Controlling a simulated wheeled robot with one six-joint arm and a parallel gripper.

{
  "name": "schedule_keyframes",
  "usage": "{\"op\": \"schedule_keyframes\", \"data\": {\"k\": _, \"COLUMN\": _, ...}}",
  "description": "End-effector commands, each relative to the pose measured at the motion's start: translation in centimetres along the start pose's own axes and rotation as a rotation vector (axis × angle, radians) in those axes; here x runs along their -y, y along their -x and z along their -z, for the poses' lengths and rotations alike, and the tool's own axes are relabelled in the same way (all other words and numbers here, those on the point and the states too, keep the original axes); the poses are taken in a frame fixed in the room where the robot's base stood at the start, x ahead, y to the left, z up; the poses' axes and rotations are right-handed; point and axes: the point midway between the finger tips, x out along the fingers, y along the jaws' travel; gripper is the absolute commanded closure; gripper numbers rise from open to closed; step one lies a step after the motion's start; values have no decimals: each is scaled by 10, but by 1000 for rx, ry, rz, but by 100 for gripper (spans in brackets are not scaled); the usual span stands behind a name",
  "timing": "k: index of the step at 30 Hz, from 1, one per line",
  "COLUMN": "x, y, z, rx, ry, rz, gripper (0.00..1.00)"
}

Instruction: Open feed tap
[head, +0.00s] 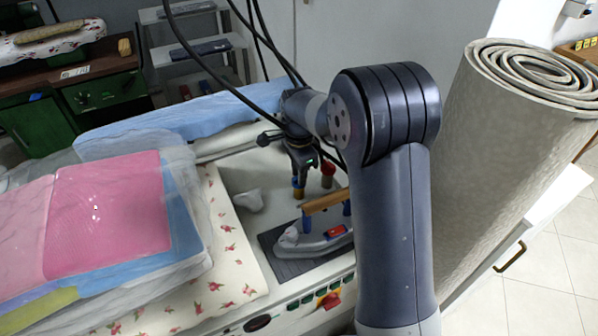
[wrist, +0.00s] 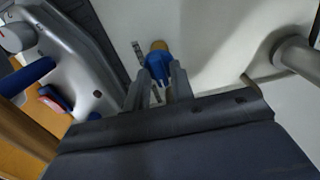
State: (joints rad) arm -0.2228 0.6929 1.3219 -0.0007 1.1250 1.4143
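A small tap with a blue top (head: 298,183) and a brass-coloured lower part stands on the pale machine top, directly below my gripper (head: 301,170) in the head view. In the wrist view the blue tap part (wrist: 157,66) shows between the ends of the two fingers of my gripper (wrist: 158,88). The fingers are apart with the blue part between them. I cannot tell whether they touch it. A second tap with a red knob (head: 328,168) stands just to the right in the head view.
A steam iron (head: 318,246) with a wooden handle rests on a dark pad (head: 285,268) in front of the taps. Folded pink clothing (head: 110,215) in clear wrap lies at left. A rolled carpet (head: 500,170) stands at right.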

Motion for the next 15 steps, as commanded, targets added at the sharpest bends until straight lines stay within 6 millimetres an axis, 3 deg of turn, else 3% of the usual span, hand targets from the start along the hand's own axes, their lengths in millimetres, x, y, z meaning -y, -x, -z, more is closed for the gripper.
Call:
{"op": "schedule_keyframes", "data": {"k": 4, "x": 0, "y": 0, "z": 0, "rx": 0, "ry": 1, "rz": -1, "gripper": 65}}
{"op": "schedule_keyframes", "data": {"k": 11, "x": 0, "y": 1, "z": 0, "rx": 1, "ry": 2, "rz": -1, "gripper": 65}}
{"op": "schedule_keyframes", "data": {"k": 15, "x": 0, "y": 12, "z": 0, "rx": 0, "ry": 2, "rz": 1, "gripper": 65}}
